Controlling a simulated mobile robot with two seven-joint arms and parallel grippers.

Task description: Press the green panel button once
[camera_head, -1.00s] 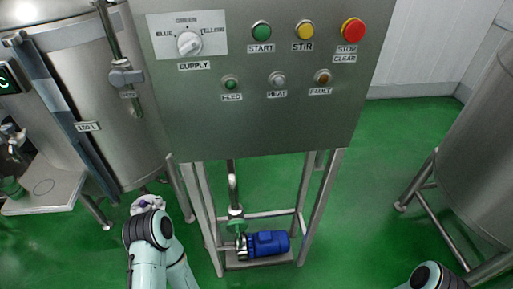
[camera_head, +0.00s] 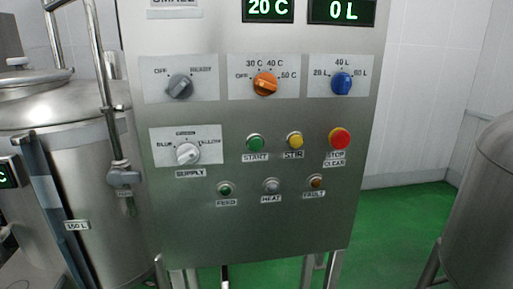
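Neither of my grippers shows in the head view now, and nothing is in front of the green button.
Above the buttons are a grey knob (camera_head: 180,86), an orange knob (camera_head: 265,83) and a blue knob (camera_head: 342,83). A white SUPPLY knob (camera_head: 188,153) is at left. Steel tanks stand left (camera_head: 85,150) and right (camera_head: 485,200) of the panel. Green floor lies between.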

